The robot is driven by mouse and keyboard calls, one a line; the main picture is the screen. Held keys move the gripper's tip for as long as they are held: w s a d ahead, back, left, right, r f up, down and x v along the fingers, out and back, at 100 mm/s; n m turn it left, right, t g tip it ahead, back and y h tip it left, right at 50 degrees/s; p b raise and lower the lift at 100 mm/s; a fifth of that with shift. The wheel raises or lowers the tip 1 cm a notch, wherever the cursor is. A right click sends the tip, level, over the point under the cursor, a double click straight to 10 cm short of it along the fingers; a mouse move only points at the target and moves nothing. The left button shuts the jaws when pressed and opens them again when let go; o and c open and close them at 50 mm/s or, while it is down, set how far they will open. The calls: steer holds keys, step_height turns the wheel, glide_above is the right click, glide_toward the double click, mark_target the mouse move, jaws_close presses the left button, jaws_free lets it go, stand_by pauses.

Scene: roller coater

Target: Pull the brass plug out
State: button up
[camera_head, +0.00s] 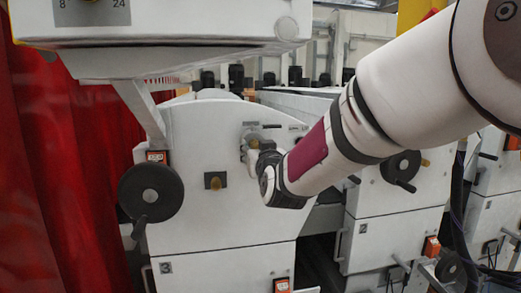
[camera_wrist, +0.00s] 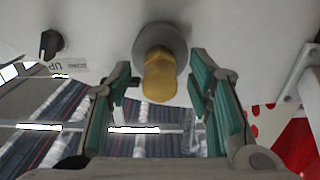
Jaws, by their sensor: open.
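The brass plug (camera_wrist: 160,78) sits in a round grey collar (camera_wrist: 160,45) on the white machine panel and points toward the wrist camera. My gripper (camera_wrist: 159,72) is open, with one green-padded finger on each side of the plug. A gap shows between the plug and each finger, so they look apart. In the head view my gripper (camera_head: 257,152) is at the upper right of the white panel. The plug's end there is largely hidden by my gripper.
A black knob (camera_wrist: 50,44) is on the panel near the plug. In the head view a square brass fitting (camera_head: 215,181) and a black handwheel (camera_head: 150,191) are left of my gripper. A white overhanging housing (camera_head: 170,25) is above, and a red curtain (camera_head: 60,170) is at left.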

stand_by(0.6)
jaws_close()
steer(key=shift+s, duration=0.15)
steer(key=shift+p+v, duration=0.7)
steer(key=shift+v, duration=2.2)
steer(key=shift+p+v, duration=0.3)
steer(key=shift+v, duration=1.2)
